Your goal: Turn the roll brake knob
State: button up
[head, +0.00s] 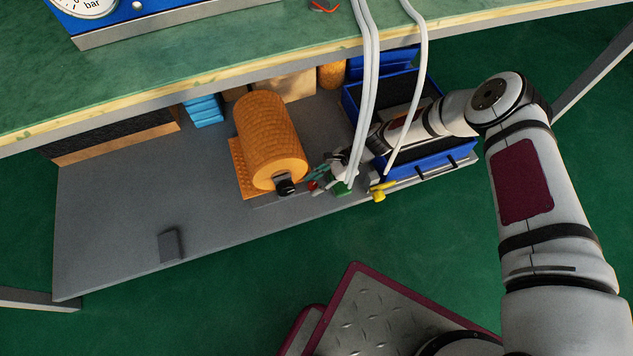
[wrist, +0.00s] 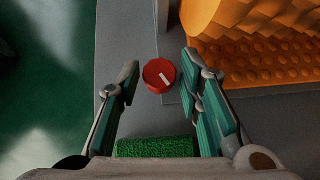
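The roll brake knob is a red round knob with a white bar mark (wrist: 159,75). In the wrist view it sits ahead of my gripper (wrist: 160,95), between the two open green-padded fingers and apart from both. In the head view the red knob (head: 312,186) shows small beside my gripper (head: 325,172). The orange textured roll (head: 269,137) lies on the grey shelf, left of my gripper; its black end hub (head: 285,186) faces the front. The roll also shows at the upper right of the wrist view (wrist: 205,14).
A green block (wrist: 156,147) lies near my gripper's base. A yellow valve-like part (head: 381,190) is at the shelf's front edge. White hoses (head: 369,80) hang in front of my forearm. A blue crate (head: 432,160) stands right. The grey shelf (head: 110,215) is mostly free at left.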

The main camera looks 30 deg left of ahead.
grip_shut()
jog(key=m+t+p, duration=0.1)
jog(key=m+t+y+p, duration=0.1)
jog(key=m+p, duration=0.1)
jog(key=shift+s+d+r, duration=0.1)
jog(key=shift+s+d, duration=0.05)
jog(key=shift+s, duration=0.05)
jog(key=shift+s+m+t+y+p, duration=0.1)
jog(key=shift+m+t+y+p, duration=0.6)
jog(key=shift+m+t+p, duration=0.7)
jog(key=shift+m, duration=0.4)
jog(key=shift+o, duration=0.9)
grip_release()
